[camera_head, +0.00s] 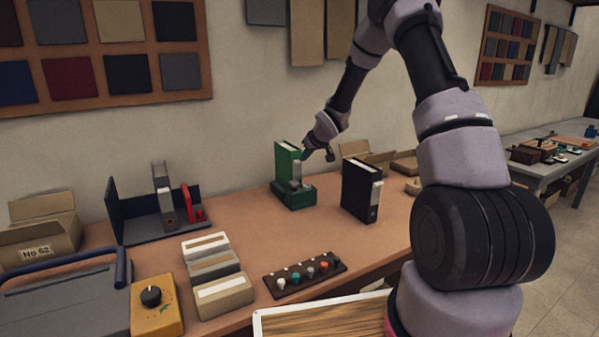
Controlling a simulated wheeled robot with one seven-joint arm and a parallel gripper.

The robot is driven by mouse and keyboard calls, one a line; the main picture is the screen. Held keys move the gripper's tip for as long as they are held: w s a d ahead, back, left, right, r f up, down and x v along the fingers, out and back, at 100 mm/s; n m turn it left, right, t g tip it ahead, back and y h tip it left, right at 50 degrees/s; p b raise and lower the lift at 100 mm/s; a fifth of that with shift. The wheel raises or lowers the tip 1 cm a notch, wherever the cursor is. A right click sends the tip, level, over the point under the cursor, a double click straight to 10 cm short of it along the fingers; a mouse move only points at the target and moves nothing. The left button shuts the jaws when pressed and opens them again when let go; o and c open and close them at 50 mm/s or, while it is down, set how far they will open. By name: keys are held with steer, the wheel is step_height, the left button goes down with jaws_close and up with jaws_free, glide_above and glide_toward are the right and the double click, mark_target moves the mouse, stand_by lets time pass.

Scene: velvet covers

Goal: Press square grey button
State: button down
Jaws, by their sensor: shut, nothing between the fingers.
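A green binder-like block (287,160) stands upright on a green base (294,201) at the back middle of the table. A small grey part (296,171) shows at its front right, with small pale details on the base below. I cannot tell whether any of these is the square grey button. My gripper (331,156) is shut and empty, just right of the green block and above the gap to a black binder (361,191). It appears apart from both. A dark strip (306,275) at the front carries several small coloured knobs, one of them whitish.
A dark bookend stand (122,215) with grey and red pieces is at the left. Small boxes (218,270), a yellow box with a black dial (157,305) and a grey machine (65,300) fill the front left. Bare table (245,215) lies left of the green base.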

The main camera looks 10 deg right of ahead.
glide_above(296, 183)
step_height(296, 183, down, 7)
steer(key=shift+s+f, duration=0.1)
step_height(296, 183, down, 3)
steer(key=shift+s+f, duration=0.1)
steer(key=shift+f, duration=0.2)
steer(key=shift+f, duration=0.1)
step_height(296, 183, down, 3)
steer(key=shift+r, duration=0.15)
steer(key=shift+s, duration=0.1)
